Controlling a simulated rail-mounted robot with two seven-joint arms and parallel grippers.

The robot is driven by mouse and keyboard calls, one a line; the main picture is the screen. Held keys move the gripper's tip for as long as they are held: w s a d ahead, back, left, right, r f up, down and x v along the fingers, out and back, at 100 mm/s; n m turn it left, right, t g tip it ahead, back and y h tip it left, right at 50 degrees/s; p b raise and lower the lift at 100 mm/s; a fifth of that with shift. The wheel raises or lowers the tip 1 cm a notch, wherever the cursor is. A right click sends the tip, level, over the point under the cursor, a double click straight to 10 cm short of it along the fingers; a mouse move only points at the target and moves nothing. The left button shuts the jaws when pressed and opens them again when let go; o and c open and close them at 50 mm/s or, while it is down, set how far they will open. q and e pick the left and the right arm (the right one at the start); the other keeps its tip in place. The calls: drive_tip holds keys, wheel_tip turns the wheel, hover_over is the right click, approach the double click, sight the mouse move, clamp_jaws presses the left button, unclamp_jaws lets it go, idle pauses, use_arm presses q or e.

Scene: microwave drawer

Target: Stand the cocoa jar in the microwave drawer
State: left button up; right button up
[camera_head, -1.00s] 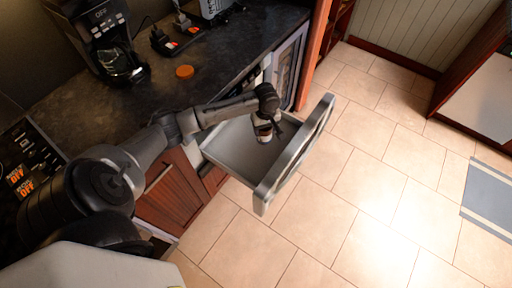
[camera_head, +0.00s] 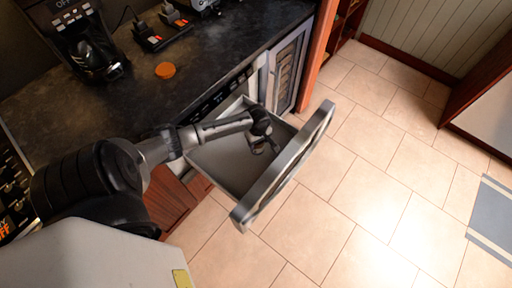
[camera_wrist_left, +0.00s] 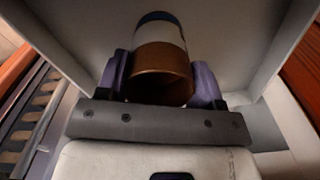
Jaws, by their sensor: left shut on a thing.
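The microwave drawer (camera_head: 225,162) is pulled out below the counter, open at the top. My left gripper (camera_head: 272,146) is down inside it, toward the right end near the drawer front. In the left wrist view the left gripper (camera_wrist_left: 160,80) is shut on the cocoa jar (camera_wrist_left: 161,66), one finger on each side. The jar shows a copper-brown end, a white band and a dark blue part beyond. The drawer's pale inside (camera_wrist_left: 230,35) surrounds it. In the head view the jar is hidden by the gripper. I cannot tell whether it touches the drawer floor.
The dark counter (camera_head: 200,85) carries a coffee maker (camera_head: 90,45), an orange round lid (camera_head: 165,70) and small gadgets at the back. A wine cooler (camera_head: 288,70) stands beyond the drawer.

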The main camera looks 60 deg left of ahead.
sight(257, 149)
use_arm(q)
drive_tip(key=shift+s+d+f+b, duration=0.1)
drive_tip(key=shift+s+f+b, duration=0.05)
drive_tip(key=shift+f, duration=0.5)
drive_tip(key=shift+s+d+f+b, duration=0.1)
drive_tip(key=shift+f+b, duration=0.05)
drive_tip(key=shift+f, duration=0.45)
drive_tip(key=shift+w+a+f, duration=0.15)
drive_tip(key=shift+w+f, duration=0.05)
drive_tip(key=shift+f, duration=0.35)
wheel_tip(257, 149, down, 3)
drive_tip(key=shift+s+r+b, duration=0.1)
drive_tip(key=shift+b, duration=0.8)
use_arm(e)
wheel_tip(257, 149, down, 3)
drive_tip(key=shift+s+d+r, duration=0.1)
drive_tip(key=shift+s, duration=0.05)
use_arm(q)
drive_tip(key=shift+f, duration=0.2)
drive_tip(key=o, duration=1)
